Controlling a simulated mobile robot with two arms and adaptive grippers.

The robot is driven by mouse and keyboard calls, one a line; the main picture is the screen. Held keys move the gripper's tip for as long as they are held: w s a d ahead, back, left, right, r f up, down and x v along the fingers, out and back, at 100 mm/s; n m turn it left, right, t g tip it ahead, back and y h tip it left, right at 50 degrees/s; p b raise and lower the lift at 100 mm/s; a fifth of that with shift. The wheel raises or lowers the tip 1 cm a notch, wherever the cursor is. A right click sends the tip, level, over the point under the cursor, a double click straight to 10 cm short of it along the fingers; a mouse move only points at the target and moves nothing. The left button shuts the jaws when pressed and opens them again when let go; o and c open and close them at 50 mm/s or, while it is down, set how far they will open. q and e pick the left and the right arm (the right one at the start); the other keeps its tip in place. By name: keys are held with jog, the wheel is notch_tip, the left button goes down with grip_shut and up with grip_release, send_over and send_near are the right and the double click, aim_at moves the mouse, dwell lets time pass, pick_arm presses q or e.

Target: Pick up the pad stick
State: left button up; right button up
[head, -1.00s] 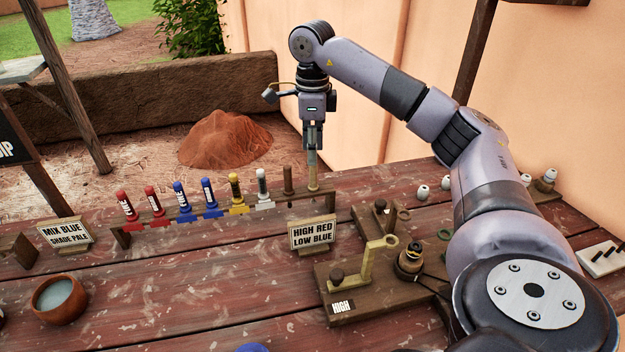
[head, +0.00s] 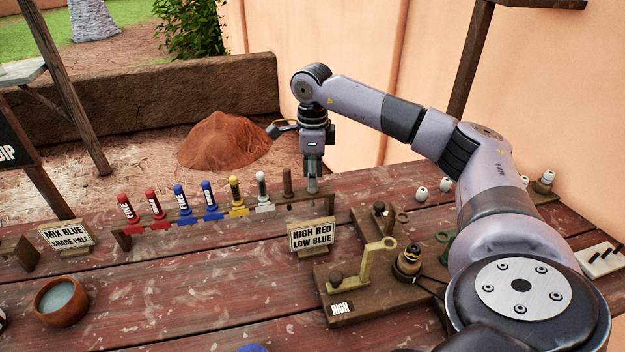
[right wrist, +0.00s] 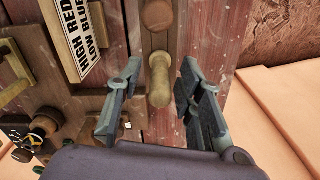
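The pad stick appears to be the pale wooden stick (right wrist: 159,82) at the right end of the rack (head: 290,205). It stands upright in the rack. My right gripper (head: 312,178) is lowered over it, so most of the stick is hidden in the head view. In the right wrist view the stick's top is between the two spread fingers of my right gripper (right wrist: 159,88), with a gap on each side. My left gripper is not in view.
A brown wooden stick (head: 287,183) stands close to the left of it, then a white one (head: 262,188), a yellow one (head: 236,190) and blue and red ones. A sign (head: 312,235) stands in front. A clay bowl (head: 62,300) sits at the left.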

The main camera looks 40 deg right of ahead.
grip_shut()
jog(key=shift+r, duration=0.1)
dwell(0.3)
notch_tip(320, 180, up, 10)
jog(key=shift+w+r, duration=0.1)
notch_tip(320, 180, up, 10)
jog(key=p, duration=0.4)
